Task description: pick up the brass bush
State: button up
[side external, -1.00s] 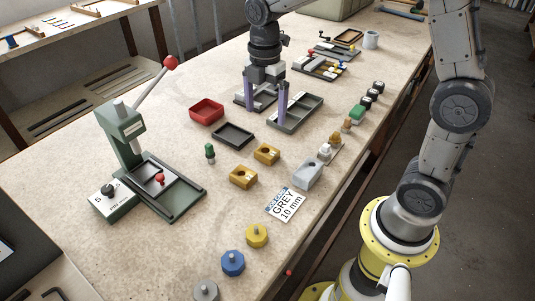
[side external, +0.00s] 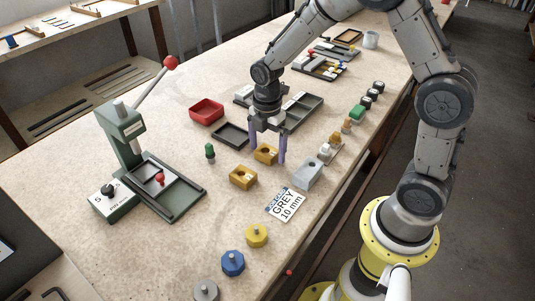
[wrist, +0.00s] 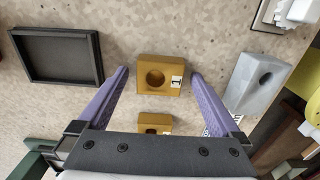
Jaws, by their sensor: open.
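Two brass-coloured blocks, each with a round hole, best match the brass bush. The farther brass block (side external: 265,158) sits on the bench; in the wrist view (wrist: 146,65) it has a small white marked tag. The nearer brass block (side external: 242,179) also shows in the wrist view (wrist: 148,128), partly hidden by my gripper body. My gripper (side external: 268,154) is open and empty, its purple fingers pointing down on either side of the farther block. In the wrist view my gripper (wrist: 159,73) has that block between its fingertips, with a gap at each side.
A grey holed block (side external: 308,174) stands right of my gripper, and a black tray (side external: 233,135) lies left. A green press (side external: 130,150), a red tray (side external: 207,111) and a label card (side external: 286,204) are nearby.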

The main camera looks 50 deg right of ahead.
jog(key=shift+f, duration=0.15)
jog(key=c, duration=1.4)
jog(key=shift+c, duration=0.6)
